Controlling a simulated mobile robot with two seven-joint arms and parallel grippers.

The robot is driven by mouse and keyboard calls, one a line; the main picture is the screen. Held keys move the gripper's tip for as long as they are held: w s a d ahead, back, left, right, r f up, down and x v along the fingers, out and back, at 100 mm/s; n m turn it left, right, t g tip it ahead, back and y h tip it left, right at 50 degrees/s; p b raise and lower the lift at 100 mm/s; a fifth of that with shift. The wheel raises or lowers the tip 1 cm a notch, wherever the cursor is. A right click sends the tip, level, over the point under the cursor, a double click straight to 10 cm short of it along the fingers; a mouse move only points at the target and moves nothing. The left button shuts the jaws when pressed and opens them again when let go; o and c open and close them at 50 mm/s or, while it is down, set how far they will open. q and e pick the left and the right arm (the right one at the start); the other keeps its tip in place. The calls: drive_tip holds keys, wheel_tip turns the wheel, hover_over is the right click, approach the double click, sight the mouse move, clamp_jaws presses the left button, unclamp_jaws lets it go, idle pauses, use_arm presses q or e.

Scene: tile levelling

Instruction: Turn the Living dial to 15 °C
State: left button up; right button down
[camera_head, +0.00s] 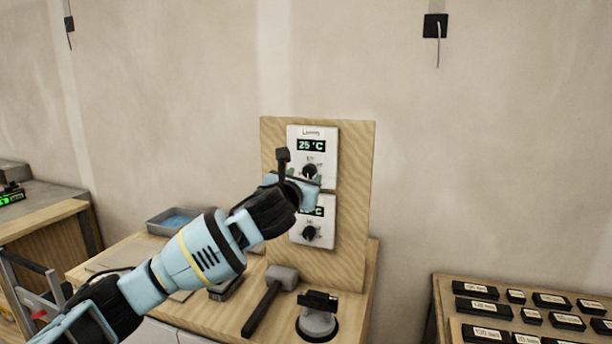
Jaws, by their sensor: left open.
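The Living thermostat (325,144) is the upper white unit on an upright wooden board (356,200). Its display (311,146) reads 25 °C. Its black dial (310,171) sits below the display. My left gripper (309,178) is at this dial, its open fingers seemingly to either side of it. I cannot tell whether they touch it. A second thermostat (325,232) is mounted below, with its own black dial (310,233); its display is partly hidden by my gripper. My right gripper is not in view.
A mallet (270,297), a suction cup lifter (317,318) and a blue-filled tray (174,221) are on the wooden bench (205,312). Several labelled black blocks (482,309) lie on a table at the right. The wall above is mostly bare.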

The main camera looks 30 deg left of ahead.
sight(308, 172)
use_arm(q)
drive_tip(key=shift+x, duration=1.5)
drive_tip(key=c, duration=1)
